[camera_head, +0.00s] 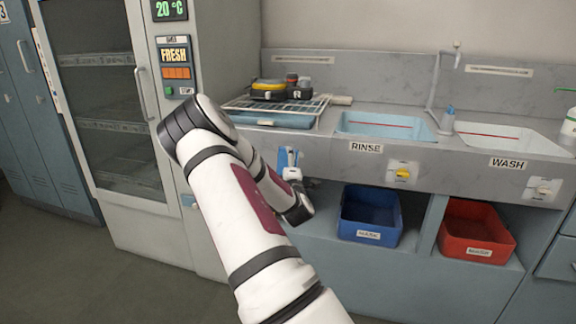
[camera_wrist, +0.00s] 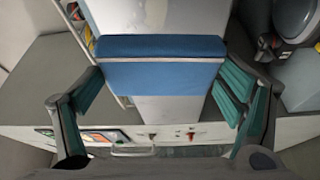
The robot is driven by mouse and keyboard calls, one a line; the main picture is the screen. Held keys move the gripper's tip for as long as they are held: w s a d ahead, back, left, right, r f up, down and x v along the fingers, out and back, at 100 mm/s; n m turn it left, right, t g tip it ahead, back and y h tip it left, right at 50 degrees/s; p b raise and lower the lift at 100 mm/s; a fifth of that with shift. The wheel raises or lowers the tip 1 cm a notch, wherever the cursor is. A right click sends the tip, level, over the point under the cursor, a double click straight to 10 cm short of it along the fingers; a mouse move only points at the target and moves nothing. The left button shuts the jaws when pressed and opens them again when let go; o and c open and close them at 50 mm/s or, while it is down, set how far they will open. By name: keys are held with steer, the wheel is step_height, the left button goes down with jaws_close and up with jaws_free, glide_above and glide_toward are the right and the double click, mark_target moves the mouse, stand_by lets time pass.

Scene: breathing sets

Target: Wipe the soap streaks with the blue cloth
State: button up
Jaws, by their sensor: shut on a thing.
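In the wrist view, my gripper (camera_wrist: 162,78) has its two green-padded fingers set wide, with the blue cloth (camera_wrist: 160,72) held between them. The cloth looks like a thick folded block, its upper part darker than its lower part. In the head view, my arm hides most of the gripper. A small blue patch shows beside the arm in front of the counter edge, but I cannot tell whether it is the cloth. I cannot make out any soap streaks in either view.
The grey counter holds a rack (camera_head: 318,104) with dark and yellow items, a rinse basin (camera_head: 355,128) and a wash basin (camera_head: 545,145). Below are a blue bin (camera_head: 370,222) and red bin (camera_head: 474,238). A glass-doored cabinet (camera_head: 105,100) stands left.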

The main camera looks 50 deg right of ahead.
mark_target(302, 155)
steer(key=shift+s+a, duration=0.3)
steer(key=shift+a, duration=0.4)
steer(key=shift+s+a, duration=0.25)
steer(key=shift+a, duration=0.4)
steer(key=w+d+b, duration=0.2)
steer(key=d, duration=0.4)
steer(key=shift+w+d, duration=0.2)
steer(key=shift+w, duration=0.1)
steer(key=shift+w+d+b, duration=0.2)
steer(key=shift+d+b, duration=0.15)
steer(key=shift+d, duration=0.1)
steer(key=shift+w+d+b, duration=0.2)
steer(key=shift+d+b, duration=0.1)
steer(key=shift+d, duration=0.15)
stand_by(0.7)
steer(key=shift+s, duration=0.1)
steer(key=shift+s+d, duration=0.35)
steer(key=shift+s, duration=0.55)
steer(key=shift+s+d, duration=0.35)
steer(key=shift+s, duration=0.55)
steer(key=shift+d+b, duration=0.1)
steer(key=shift+b, duration=0.45)
